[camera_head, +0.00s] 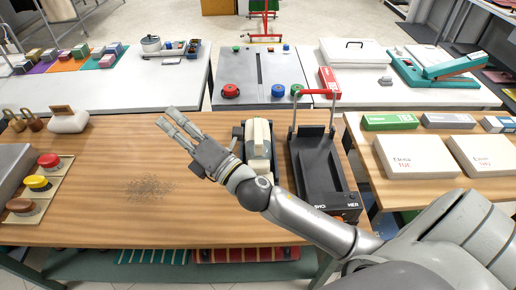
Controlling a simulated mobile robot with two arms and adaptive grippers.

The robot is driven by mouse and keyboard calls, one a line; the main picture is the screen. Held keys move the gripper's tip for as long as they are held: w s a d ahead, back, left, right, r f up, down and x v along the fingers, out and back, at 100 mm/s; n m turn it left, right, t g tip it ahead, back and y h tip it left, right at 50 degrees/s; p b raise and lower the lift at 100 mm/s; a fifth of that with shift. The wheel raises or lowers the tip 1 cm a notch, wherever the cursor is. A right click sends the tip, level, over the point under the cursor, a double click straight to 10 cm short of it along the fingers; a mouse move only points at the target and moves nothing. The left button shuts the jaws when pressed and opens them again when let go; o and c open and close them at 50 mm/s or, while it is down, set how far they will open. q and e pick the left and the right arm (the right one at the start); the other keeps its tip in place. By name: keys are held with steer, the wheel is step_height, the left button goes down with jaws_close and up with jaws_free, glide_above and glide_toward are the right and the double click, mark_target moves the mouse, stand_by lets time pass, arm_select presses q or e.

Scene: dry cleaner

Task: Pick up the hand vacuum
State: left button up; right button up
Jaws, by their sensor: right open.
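My right arm reaches in from the lower right over the wooden table. Its gripper (166,117) points to the upper left and is open, with nothing between its fingers. A cream-coloured appliance with dark parts (258,143), which looks like the hand vacuum, sits just right of the gripper, behind my forearm. Its lower part is hidden by my arm. The fingers point away from it and do not hold it. My left gripper is not in view.
A black tray-like device with a red handle (321,165) stands right of the cream appliance. Red and yellow knobs (38,183) and brown-handled weights (31,120) are at the left. Flat white boxes (416,156) lie at the right.

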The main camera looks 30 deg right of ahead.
steer(key=s+a+r+n+g+y, duration=0.1)
steer(key=a+r+n+g+y, duration=0.25)
steer(key=a+n+y, duration=0.65)
steer(key=n+g+h, duration=1.3)
steer(key=n+h, duration=0.6)
steer(key=n, duration=1)
glide_toward(258, 129)
steer(key=shift+s+a+f+t, duration=0.1)
steer(key=shift+a+f+t, duration=0.1)
steer(key=shift+f+t, duration=0.1)
steer(key=p+x, duration=0.1)
steer(key=x, duration=0.3)
steer(key=shift+d+f, duration=0.1)
steer(key=shift+f, duration=0.45)
steer(key=shift+w+d+f+p, duration=0.25)
steer(key=shift+w+f+p, duration=0.1)
steer(key=shift+f+p, duration=0.25)
steer(key=p+x, duration=0.1)
steer(key=x, duration=0.2)
steer(key=shift+d, duration=0.15)
steer(key=shift+w+d+f, duration=0.1)
steer(key=shift+w+f, duration=0.1)
steer(key=shift+f, duration=0.3)
jaws_close()
